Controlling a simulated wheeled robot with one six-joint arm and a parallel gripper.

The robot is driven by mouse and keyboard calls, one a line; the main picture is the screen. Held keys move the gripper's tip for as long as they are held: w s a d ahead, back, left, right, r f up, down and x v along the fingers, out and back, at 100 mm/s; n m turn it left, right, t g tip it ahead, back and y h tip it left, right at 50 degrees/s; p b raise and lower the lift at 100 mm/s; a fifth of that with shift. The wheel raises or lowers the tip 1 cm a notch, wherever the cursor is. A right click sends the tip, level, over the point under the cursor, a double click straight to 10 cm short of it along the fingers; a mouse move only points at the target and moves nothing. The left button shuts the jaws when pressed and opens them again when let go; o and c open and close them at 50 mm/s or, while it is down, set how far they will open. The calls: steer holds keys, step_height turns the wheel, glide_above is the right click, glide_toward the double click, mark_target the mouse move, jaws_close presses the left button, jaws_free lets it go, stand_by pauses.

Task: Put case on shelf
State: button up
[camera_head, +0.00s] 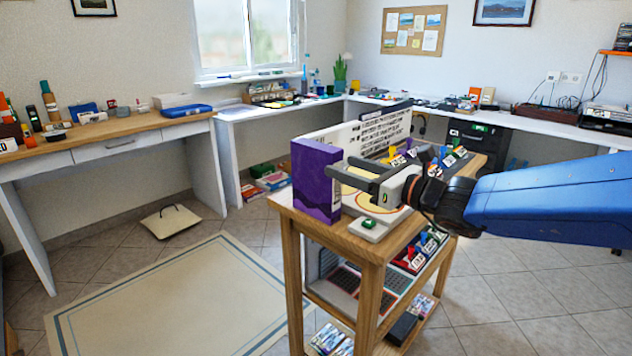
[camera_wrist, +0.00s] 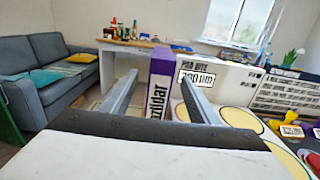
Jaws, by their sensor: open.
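A purple case (camera_head: 316,182) stands upright on the top of a wooden shelf unit (camera_head: 370,246), at its left end. In the wrist view the two fingers of my gripper (camera_wrist: 160,76) lie to the left and right of the case's spine. I cannot tell whether either finger touches it. The far side of the case is hidden.
A white panel with printed text (camera_head: 377,128) stands behind my gripper. A small device with a green button (camera_head: 369,229) sits near the shelf top's front edge. Coloured items (camera_head: 420,252) fill lower tiers. A rug (camera_head: 170,300) lies on open floor at left.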

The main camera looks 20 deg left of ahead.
mark_target(337, 164)
steer(key=x, duration=0.5)
steer(key=shift+r+x, duration=0.2)
steer(key=shift+x, duration=1.1)
steer(key=shift+r+x, duration=0.25)
steer(key=shift+x, duration=1.1)
steer(key=shift+w, duration=0.1)
jaws_close()
